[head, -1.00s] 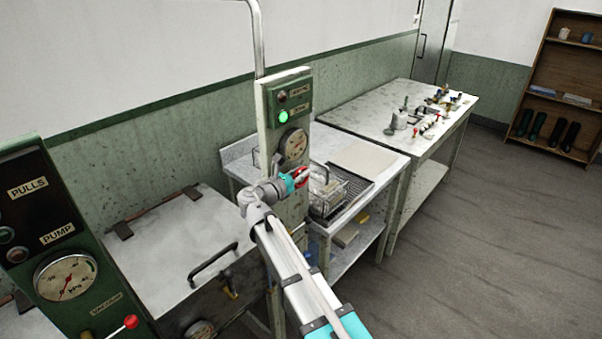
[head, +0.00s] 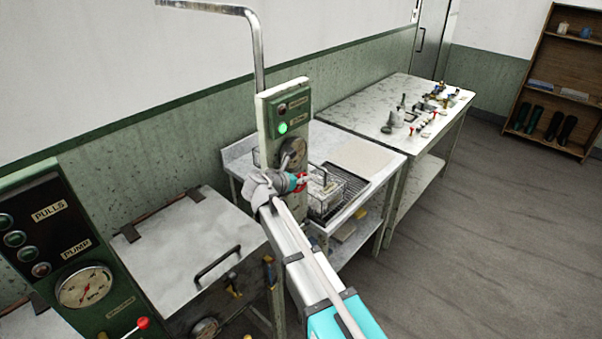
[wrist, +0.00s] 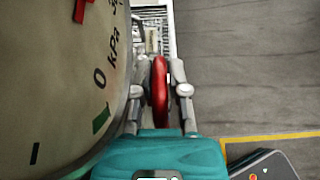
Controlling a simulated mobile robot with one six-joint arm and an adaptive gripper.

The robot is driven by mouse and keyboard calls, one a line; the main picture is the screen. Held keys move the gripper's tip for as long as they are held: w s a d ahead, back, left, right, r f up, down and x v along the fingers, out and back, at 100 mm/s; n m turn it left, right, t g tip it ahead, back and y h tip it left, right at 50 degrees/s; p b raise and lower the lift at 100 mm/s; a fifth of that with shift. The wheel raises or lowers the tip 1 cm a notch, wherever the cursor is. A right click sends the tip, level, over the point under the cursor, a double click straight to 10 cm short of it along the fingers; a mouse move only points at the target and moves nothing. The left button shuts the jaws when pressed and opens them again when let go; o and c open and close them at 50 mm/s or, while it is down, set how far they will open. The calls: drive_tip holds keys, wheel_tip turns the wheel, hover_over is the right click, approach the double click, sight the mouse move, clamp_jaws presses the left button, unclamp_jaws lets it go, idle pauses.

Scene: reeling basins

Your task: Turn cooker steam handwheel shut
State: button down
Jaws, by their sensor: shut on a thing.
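The red handwheel (wrist: 160,88) shows edge-on in the wrist view, between the two fingers of my gripper (wrist: 160,90). The fingers are shut on its rim. In the head view my gripper (head: 299,182) is at the front of the post (head: 268,125), below the pressure gauge (head: 293,153), and only a little red of the wheel shows there. The gauge also fills the left of the wrist view (wrist: 50,70), with a kPa scale, a 0 mark and a red pointer part. How far the wheel is turned cannot be told.
A green lamp (head: 282,128) is lit on the post's panel. A lidded basin (head: 190,245) with a bar handle stands left of my arm. A wire basket (head: 325,190) sits on the bench behind. Open floor (head: 480,240) lies to the right.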

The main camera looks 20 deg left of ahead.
idle(0.3)
drive_tip(key=c, duration=0.6)
unclamp_jaws()
drive_tip(key=shift+c, duration=0.2)
drive_tip(key=shift+s+f+t+b, duration=0.15)
drive_tip(key=shift+t+b, duration=0.25)
drive_tip(key=shift+b, duration=0.6)
